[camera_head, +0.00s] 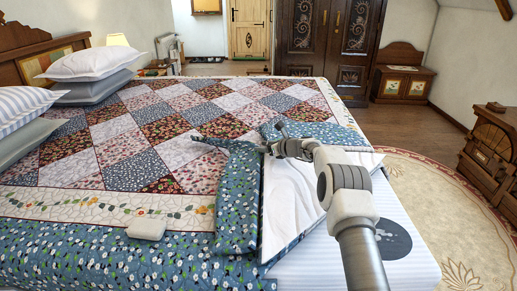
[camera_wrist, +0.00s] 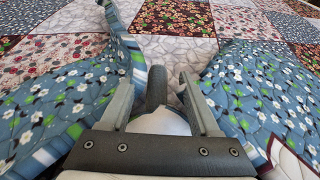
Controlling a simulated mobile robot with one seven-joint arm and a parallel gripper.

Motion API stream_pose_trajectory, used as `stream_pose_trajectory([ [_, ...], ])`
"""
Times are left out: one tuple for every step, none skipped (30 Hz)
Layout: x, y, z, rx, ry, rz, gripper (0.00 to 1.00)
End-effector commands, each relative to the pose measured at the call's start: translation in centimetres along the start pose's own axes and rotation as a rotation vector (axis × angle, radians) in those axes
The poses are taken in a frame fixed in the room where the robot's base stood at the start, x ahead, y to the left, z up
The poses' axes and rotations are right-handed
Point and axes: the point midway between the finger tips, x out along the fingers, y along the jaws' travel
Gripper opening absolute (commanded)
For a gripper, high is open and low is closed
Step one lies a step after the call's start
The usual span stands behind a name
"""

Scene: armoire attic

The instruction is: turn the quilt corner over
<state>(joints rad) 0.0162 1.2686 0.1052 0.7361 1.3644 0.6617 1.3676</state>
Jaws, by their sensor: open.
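The patchwork quilt (camera_head: 130,160) with a blue floral border covers the bed. At its near right corner the quilt is turned back, with a blue floral flap (camera_head: 238,200) lying bunched left of my arm. Beside it a white surface (camera_head: 285,205) and the striped mattress (camera_head: 310,265) show bare. My gripper (camera_head: 280,140) is low over the folded part, and my arm hides some of the corner. In the wrist view the fingers of my gripper (camera_wrist: 160,85) are apart, with blue floral cloth rising on both sides. Whether the fingers touch cloth I cannot tell.
Pillows (camera_head: 88,68) lie at the left by the headboard (camera_head: 40,60). A small pale block (camera_head: 147,227) sits on the quilt's near border. A wooden chest (camera_head: 490,155) stands at the right, past a round rug (camera_head: 430,205). An armoire (camera_head: 325,40) stands behind the bed.

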Motion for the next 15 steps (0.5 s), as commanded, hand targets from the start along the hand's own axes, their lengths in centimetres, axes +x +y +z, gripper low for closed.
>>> stream_pose_trajectory([
  [0.5, 0.1, -0.1, -0.003, 0.0, 0.001, 0.63],
  [0.7, 0.1, -0.1, -0.002, 0.0, 0.001, 0.63],
  [0.9, 0.1, -0.1, -0.003, 0.0, 0.002, 0.63],
  [1.0, 0.1, -0.1, -0.003, 0.0, 0.002, 0.63],
  [1.2, 0.1, 0.0, -0.003, 0.0, 0.002, 0.63],
  [1.4, 0.2, -0.1, -0.003, 0.001, 0.003, 0.63],
  [1.4, 0.2, 0.0, -0.003, 0.0, 0.003, 0.63],
  [1.5, 0.2, 0.0, -0.002, 0.0, 0.003, 0.63],
  [1.6, 0.2, 0.0, -0.002, 0.0, 0.003, 0.63],
  [1.7, 0.2, 0.0, -0.002, 0.0, 0.003, 0.63],
  [1.7, 0.2, 0.0, -0.002, 0.0, 0.003, 0.63],
  [1.7, 0.2, 0.1, -0.003, 0.0, 0.003, 0.63],
  [1.7, 0.2, 0.1, -0.003, 0.0, 0.003, 0.63],
  [1.7, 0.2, 0.1, -0.003, 0.0, 0.003, 0.63],
  [1.7, 0.2, 0.1, -0.003, 0.0, 0.003, 0.63],
])
